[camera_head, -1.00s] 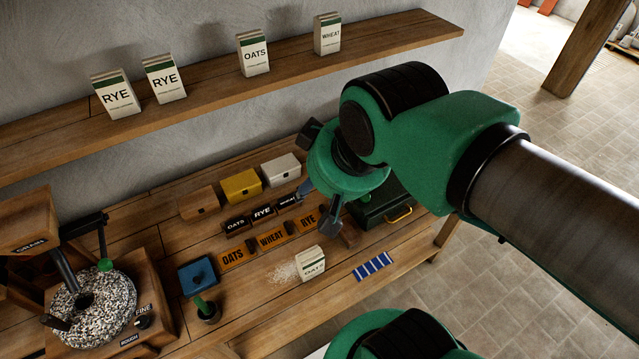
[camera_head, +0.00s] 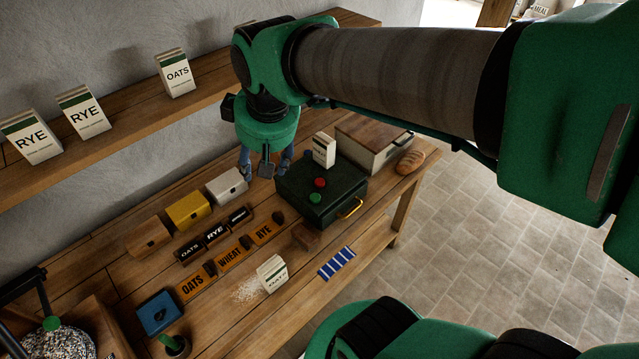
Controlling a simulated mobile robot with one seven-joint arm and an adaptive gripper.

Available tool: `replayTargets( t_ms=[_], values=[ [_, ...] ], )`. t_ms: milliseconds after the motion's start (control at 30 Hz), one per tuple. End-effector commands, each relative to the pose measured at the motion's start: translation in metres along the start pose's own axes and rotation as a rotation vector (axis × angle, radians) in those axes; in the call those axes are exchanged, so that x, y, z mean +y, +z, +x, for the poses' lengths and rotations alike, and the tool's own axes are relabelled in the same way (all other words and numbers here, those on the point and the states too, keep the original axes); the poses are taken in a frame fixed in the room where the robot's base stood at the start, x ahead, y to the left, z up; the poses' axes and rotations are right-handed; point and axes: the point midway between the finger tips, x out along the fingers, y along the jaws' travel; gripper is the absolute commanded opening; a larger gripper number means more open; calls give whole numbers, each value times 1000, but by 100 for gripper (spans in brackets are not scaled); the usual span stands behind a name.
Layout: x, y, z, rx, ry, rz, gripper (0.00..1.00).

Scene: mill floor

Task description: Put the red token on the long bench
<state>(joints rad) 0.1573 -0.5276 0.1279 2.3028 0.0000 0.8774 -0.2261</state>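The red token (camera_head: 320,183) lies on the lid of a dark green box (camera_head: 292,192), which has a yellow handle. A green token (camera_head: 315,198) lies just in front of it. The box stands on the long wooden bench (camera_head: 225,322), toward its right end. My gripper (camera_head: 266,172) points down over the bench, left of the box and apart from the red token. Its fingers are spread, with nothing seen between them.
A white packet (camera_head: 324,150) stands behind the red token. A lidded crate (camera_head: 372,142) and a loaf (camera_head: 410,161) are to the right. Small yellow (camera_head: 188,210) and white (camera_head: 227,186) boxes stand left of my gripper.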

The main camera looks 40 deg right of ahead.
Motion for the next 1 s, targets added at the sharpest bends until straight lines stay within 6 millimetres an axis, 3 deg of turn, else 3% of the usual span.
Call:
replayTargets(
  t_ms=[200, 500, 700, 1000],
  values=[
    [48, -29, 44, -83, 6, -37, 51],
    [122, -49, 116, -186, -12, -93, 51],
    [175, -47, 171, -249, -39, -127, 51],
    [244, -24, 251, -322, -92, -171, 51]
  ],
)
